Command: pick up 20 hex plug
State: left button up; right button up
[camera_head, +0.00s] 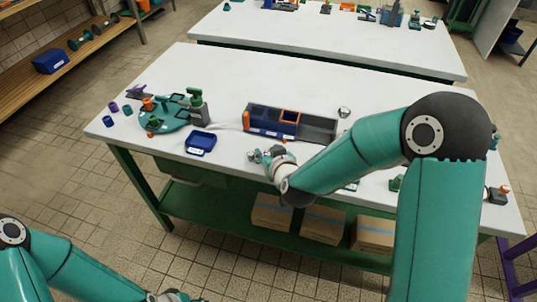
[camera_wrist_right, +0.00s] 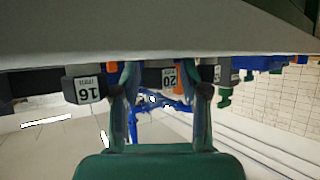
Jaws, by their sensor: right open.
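My right gripper (camera_head: 262,155) is low at the near edge of the white table, in front of the blue bin tray. In the right wrist view, which is upside down, its two fingers (camera_wrist_right: 160,95) are open. A grey block labelled 20 (camera_wrist_right: 168,78) with an orange part beside it shows between them, farther off; contact cannot be told. In the head view the 20 plug cannot be made out. My left gripper (camera_head: 172,295) is cut off at the bottom edge, its jaws unclear.
A blue and grey bin tray (camera_head: 318,128) stands behind the right gripper. A small blue tray (camera_head: 201,142) and a round green fixture (camera_head: 165,118) are to its left. Small parts lie at the table's left end. Cardboard boxes (camera_head: 322,225) sit on the lower shelf.

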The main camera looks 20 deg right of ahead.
jog(key=shift+c, duration=0.2)
grip_shut()
jog(key=shift+r, duration=0.1)
